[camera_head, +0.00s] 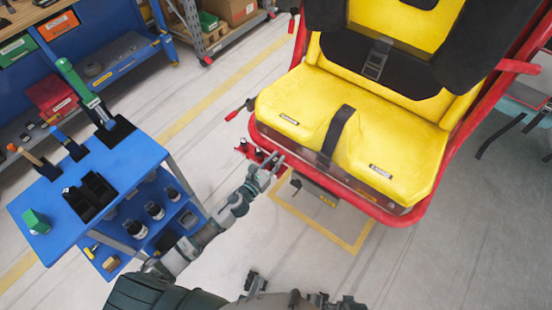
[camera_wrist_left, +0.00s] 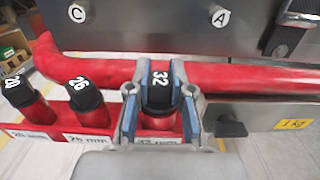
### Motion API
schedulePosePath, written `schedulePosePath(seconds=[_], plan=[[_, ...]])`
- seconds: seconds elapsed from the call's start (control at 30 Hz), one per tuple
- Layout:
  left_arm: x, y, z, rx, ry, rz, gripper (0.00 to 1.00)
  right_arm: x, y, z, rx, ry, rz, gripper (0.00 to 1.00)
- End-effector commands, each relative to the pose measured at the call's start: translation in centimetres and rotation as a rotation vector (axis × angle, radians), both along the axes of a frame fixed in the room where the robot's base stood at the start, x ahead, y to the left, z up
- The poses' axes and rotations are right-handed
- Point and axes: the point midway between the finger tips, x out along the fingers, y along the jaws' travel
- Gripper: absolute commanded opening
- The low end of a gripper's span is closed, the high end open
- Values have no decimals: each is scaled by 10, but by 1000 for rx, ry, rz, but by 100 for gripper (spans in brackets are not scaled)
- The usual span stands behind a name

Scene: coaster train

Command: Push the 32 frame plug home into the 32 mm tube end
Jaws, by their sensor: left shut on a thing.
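The black plug marked 32 (camera_wrist_left: 158,90) sits between my left gripper's fingers in the left wrist view. My left gripper (camera_wrist_left: 160,105) is shut on it, one blue-padded finger on each side. The red 32 mm tube end (camera_wrist_left: 158,123) is directly below the plug, in line with it. The fingers partly hide where they meet, so I cannot tell how deep the plug sits. In the head view my left gripper (camera_head: 272,168) is at the chair's front left corner.
Black plugs marked 26 (camera_wrist_left: 82,95) and 20 (camera_wrist_left: 16,90) stand on red tubes to the left. A red frame bar (camera_wrist_left: 110,68) runs just behind the gripper. A yellow seat (camera_head: 340,125) is above right; a blue cart (camera_head: 120,165) stands left.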

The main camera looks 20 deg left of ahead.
Motion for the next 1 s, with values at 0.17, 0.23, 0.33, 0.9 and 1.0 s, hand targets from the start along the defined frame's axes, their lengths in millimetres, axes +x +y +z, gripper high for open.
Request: schedulePosePath(seconds=[0.17, 0.23, 0.33, 0.9, 1.0], plan=[[0, 0, -4, 0, 0, 0, 0, -1, 0, -4, 0, 3, 0, 99], [0, 0, -6, 0, 0, 0, 0, -2, 0, -6, 0, 4, 0, 99], [0, 0, -8, 0, 1, 0, 0, -3, 0, -8, 0, 6, 0, 99], [0, 0, -8, 0, 1, 0, 92, -2, 0, -7, 0, 5, 0, 99], [0, 0, -8, 0, 1, 0, 92, -2, 0, -7, 0, 5, 0, 99]])
